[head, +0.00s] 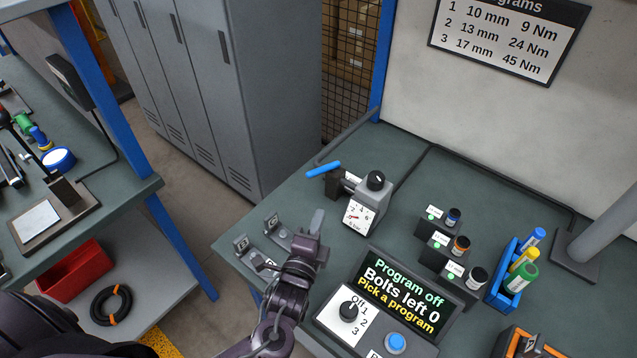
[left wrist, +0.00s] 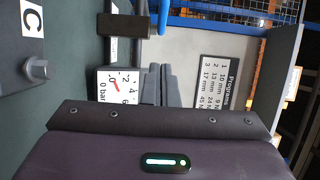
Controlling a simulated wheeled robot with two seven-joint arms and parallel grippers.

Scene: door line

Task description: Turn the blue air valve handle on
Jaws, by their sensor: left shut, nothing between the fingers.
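The blue air valve handle (head: 323,169) sits at the left end of the air unit, on a dark valve body (head: 336,187) at the bench's left back edge. The pressure gauge (head: 358,216) beside it has a red needle near 0; it also shows in the left wrist view (left wrist: 118,86). A blue strip of the handle (left wrist: 163,16) shows at the top of that view, beyond the fingertips. My left gripper (head: 317,222) is shut and empty, in front of and below the handle in the head view, apart from it. My right gripper is not in view.
A panel (head: 383,300) reads "Program off, Bolts left 0". Small brackets (head: 278,230) stand left of my left gripper. A black knob (head: 375,180) tops the air unit. Several bottles and a blue marker rack (head: 507,285) stand to the right. A pipe runs behind the valve.

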